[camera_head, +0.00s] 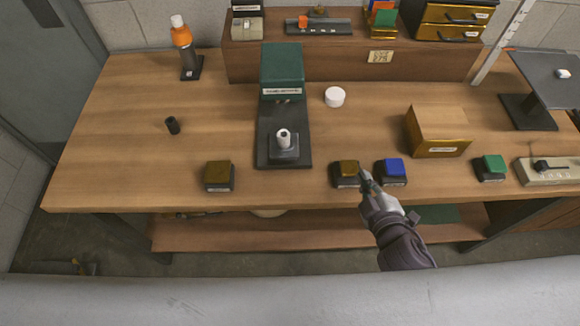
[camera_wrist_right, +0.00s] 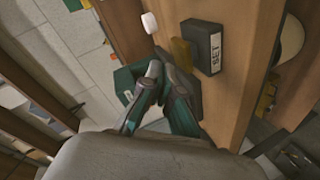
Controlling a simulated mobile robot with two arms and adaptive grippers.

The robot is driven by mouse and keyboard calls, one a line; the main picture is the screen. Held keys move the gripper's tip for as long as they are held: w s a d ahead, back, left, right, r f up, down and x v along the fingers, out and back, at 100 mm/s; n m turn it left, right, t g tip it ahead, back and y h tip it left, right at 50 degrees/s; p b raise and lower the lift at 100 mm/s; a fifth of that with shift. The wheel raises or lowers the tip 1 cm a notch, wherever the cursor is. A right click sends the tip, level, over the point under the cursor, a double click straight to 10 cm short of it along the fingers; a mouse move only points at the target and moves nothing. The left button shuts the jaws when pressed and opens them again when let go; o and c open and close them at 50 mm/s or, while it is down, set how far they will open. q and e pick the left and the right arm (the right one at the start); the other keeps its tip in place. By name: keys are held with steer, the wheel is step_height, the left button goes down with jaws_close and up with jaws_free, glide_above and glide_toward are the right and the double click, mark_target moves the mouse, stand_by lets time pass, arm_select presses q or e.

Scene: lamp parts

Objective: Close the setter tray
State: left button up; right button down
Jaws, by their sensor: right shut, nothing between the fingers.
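The setter is a green tower (camera_head: 282,68) on a long black base (camera_head: 268,147). A dark block on the front part of the base looks like the setter tray (camera_head: 284,155); a white cylinder (camera_head: 284,138) stands upright on it. A black box with a gold top (camera_head: 346,170) stands to the right; in the right wrist view a gold-topped box (camera_wrist_right: 205,46) is lettered SET. My right gripper (camera_head: 366,179) is shut and empty, at the right front of the gold-topped box; whether it touches is unclear. My left gripper is out of view.
A blue-topped box (camera_head: 392,170) stands close to my right gripper. Another gold-topped box (camera_head: 218,174) is left of the setter. The table's left half is mostly clear.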

steer(key=a+n+y, duration=0.5)
steer(key=n, duration=0.1)
steer(key=n+g+y+p, duration=0.2)
steer(key=n+y+p, duration=0.1)
steer(key=n+y, duration=0.3)
glide_toward(279, 160)
steer(key=shift+n+h, duration=0.4)
steer(key=shift+h, duration=0.3)
steer(key=a, duration=0.2)
steer(key=a+r, duration=0.1)
steer(key=a, duration=0.1)
steer(key=shift+s+a+r, duration=0.1)
steer(key=shift+r, duration=0.1)
steer(key=w, duration=0.2)
steer(key=w+f, duration=0.1)
steer(key=shift+w+a+g, duration=0.15)
steer(key=shift+a+g, duration=0.1)
steer(key=shift+g, duration=0.05)
steer(key=shift+w+f, duration=0.15)
steer(key=shift+w, duration=0.4)
